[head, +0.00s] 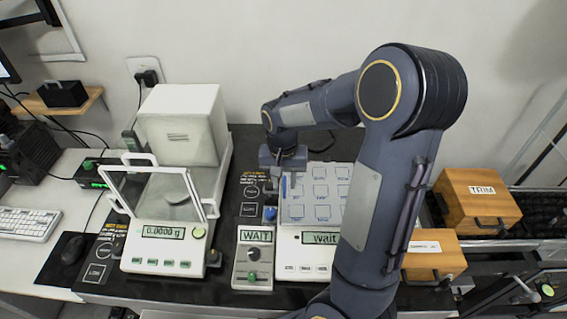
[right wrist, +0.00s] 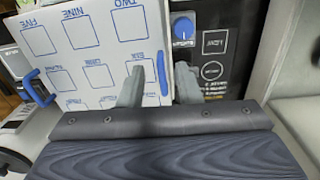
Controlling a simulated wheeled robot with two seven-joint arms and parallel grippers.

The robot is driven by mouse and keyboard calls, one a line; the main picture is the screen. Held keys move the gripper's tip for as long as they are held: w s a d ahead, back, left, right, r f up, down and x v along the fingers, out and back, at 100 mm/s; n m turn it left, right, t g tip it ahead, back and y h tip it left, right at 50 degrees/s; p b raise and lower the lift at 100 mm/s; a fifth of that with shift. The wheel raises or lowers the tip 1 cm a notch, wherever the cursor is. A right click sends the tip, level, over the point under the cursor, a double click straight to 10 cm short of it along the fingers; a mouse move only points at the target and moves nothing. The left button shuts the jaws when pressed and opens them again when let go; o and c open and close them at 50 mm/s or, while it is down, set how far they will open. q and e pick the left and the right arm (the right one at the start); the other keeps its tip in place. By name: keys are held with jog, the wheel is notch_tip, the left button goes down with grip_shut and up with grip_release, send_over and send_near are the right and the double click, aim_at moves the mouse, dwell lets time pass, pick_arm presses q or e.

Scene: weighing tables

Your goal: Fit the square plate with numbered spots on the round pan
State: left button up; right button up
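The square plate (head: 318,207) is white with blue-outlined, labelled spots. It lies on top of the right-hand balance (head: 290,268), whose display reads "wait". The round pan is hidden, so I cannot tell how the plate sits on it. In the right wrist view the plate (right wrist: 88,50) shows spots such as FIVE, NINE and TWO, and a blue handle (right wrist: 162,74) at its edge. My right gripper (head: 284,180) is at the plate's left edge. Its fingers (right wrist: 159,88) stand apart on either side of the handle, with gaps. My left gripper is out of view.
An enclosed balance (head: 163,234) reading 0.0000 g stands at left with its glass front frame. A control box (head: 252,266) showing "WAIT" and a blue knob (head: 270,214) are between the balances. Wooden boxes (head: 478,200) stand at right. My right arm covers the right-hand balance's right side.

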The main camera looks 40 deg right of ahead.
notch_tip(320, 180, up, 8)
jog(key=s+a+r+n+t+y, duration=0.1)
jog(key=s+a+n+t+y, duration=0.3)
jog(key=s+a, duration=0.9)
jog(key=s+n+t, duration=0.1)
jog(key=s+n, duration=0.1)
jog(key=s, duration=0.1)
jog(key=shift+s+n+t, duration=0.2)
jog(key=shift+n+t, duration=0.1)
jog(key=shift+t, duration=0.1)
